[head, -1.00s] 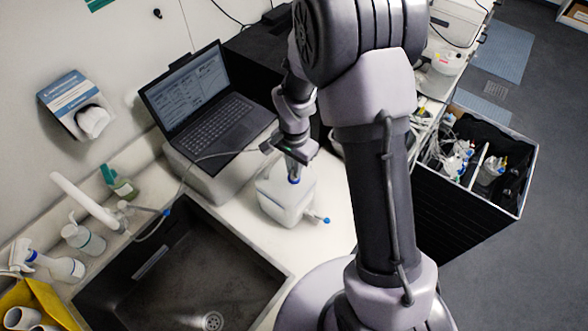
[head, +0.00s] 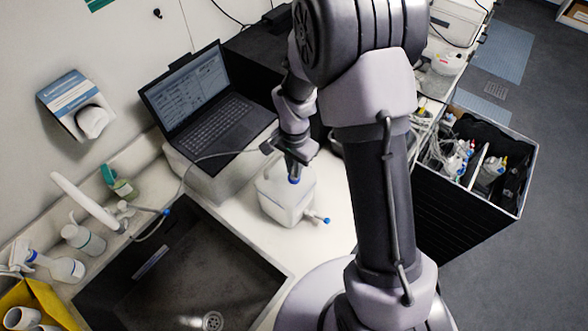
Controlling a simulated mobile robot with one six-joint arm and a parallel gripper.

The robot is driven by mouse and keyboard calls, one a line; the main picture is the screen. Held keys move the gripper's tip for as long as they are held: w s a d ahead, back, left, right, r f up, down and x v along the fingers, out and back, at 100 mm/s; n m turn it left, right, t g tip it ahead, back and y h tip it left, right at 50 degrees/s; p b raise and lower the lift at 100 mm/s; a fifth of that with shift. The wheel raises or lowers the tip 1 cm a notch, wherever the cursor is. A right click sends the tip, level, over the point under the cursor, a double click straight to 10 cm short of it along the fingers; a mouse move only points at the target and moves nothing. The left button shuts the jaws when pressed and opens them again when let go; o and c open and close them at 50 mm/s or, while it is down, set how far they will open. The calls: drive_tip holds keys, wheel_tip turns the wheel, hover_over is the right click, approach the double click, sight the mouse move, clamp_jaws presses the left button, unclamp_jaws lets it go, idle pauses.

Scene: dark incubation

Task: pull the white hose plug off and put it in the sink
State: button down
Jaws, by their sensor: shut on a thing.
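A white canister (head: 286,202) stands upright on the counter right of the sink, with a blue ring (head: 294,180) at its top and a blue-tipped side outlet (head: 326,220). My gripper (head: 294,170) points down over the canister's top and is shut at the neck there. The white hose plug is hidden between or behind the fingers. A thin pale hose (head: 215,156) runs from beside my gripper leftward past the laptop, then down to the tap side. The dark sink (head: 185,275) lies open at the lower left, apart from the gripper.
A laptop (head: 210,105) on a white box stands behind the canister. A white tap (head: 90,203), several bottles and a yellow box (head: 35,298) line the sink's left side. A black crate (head: 510,185) with bottles stands at right. Bare counter lies right of the sink.

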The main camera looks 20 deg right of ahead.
drive_tip(key=shift+r+p, duration=1.65)
drive_tip(key=shift+r, duration=1.4)
drive_tip(key=shift+f, duration=0.1)
